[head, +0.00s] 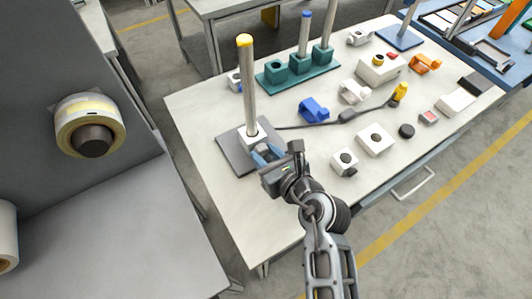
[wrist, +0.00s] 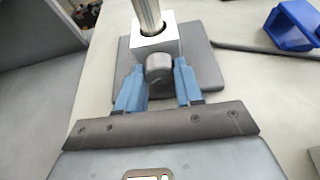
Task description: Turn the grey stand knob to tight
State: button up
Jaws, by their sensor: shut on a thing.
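The grey stand knob (wrist: 159,68) sits on the front of a pale clamp block (wrist: 170,47) at the foot of a metal pole. The stand has a dark grey base plate (head: 231,153), and its upright pole (head: 247,90) has a yellow cap. My gripper (head: 264,152) is low at the block. In the wrist view its blue fingers (wrist: 159,78) stand on either side of the knob, shut on it. The head view hides the knob behind my gripper. I cannot read any tight mark on the knob.
A blue clamp (head: 313,109) and a dark cable (head: 347,116) lie to the right. White blocks with dark knobs (head: 345,161) stand nearer the table's front. A teal stand (head: 272,78) with a blue-capped pole is behind. The table's front left corner is clear.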

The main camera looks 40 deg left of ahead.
jog(key=shift+w+r+m+g+p, duration=0.15)
jog(key=shift+m+g+p, duration=0.15)
jog(key=shift+m+p, duration=0.35)
jog(key=shift+m+g, duration=0.3)
jog(key=shift+m, duration=0.05)
jog(key=shift+f, duration=0.2)
jog(key=o, duration=1)
jog(key=shift+o, duration=0.2)
jog(key=shift+d, duration=0.1)
jog(key=shift+v, duration=3.9)
jog(key=shift+f, duration=0.15)
